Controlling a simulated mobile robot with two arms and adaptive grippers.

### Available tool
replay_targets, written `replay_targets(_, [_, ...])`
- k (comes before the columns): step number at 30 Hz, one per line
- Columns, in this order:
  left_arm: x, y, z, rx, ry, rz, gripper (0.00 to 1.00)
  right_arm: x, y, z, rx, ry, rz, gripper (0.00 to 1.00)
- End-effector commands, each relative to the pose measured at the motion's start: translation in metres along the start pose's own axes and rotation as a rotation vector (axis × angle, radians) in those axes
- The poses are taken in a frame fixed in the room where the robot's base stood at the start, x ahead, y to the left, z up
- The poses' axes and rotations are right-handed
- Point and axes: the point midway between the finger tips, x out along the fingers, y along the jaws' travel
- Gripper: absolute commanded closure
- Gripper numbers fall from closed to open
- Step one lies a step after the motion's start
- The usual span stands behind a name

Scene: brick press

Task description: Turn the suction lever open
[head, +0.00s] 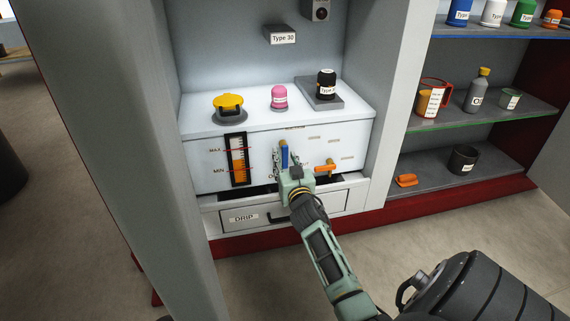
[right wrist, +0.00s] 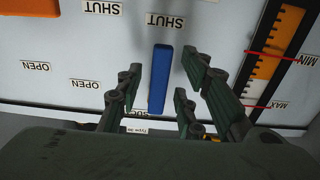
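The blue lever (head: 284,155) stands upright on the white front panel of the press. In the right wrist view, which is turned upside down, the blue lever (right wrist: 159,78) lies between the fingers of my right gripper (right wrist: 162,80). There is a gap on both sides, so the gripper is open and not touching it. The label near the lever is partly hidden, and I cannot read it in full. In the head view my right gripper (head: 287,165) is at the panel, just at the lever. My left gripper is not in view.
An orange lever (head: 325,168) lies sideways to the right. A level gauge (head: 237,160) is to the left. The drip drawer (head: 243,218) is below. A yellow-capped filler (head: 229,106), a pink container (head: 279,97) and a black container (head: 326,84) stand on top. Cabinet walls flank the press.

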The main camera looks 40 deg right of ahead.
Motion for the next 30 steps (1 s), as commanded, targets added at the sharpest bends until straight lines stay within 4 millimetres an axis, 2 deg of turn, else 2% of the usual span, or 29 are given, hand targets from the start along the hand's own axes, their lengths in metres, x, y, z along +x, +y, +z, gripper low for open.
replay_targets(4, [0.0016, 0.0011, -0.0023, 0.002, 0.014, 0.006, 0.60, 0.0106, 0.0008, 0.0008, 0.000, 0.000, 0.001, 0.66])
replay_targets(12, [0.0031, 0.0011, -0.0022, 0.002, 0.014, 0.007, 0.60, 0.0118, 0.0008, 0.0001, 0.000, -0.002, 0.001, 0.66])
replay_targets(24, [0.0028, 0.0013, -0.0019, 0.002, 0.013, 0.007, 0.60, 0.0116, 0.0009, 0.0002, 0.000, -0.002, 0.002, 1.00])
replay_targets(30, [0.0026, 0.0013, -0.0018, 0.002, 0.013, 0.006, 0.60, 0.0116, 0.0013, 0.0003, 0.001, -0.002, 0.002, 1.00])
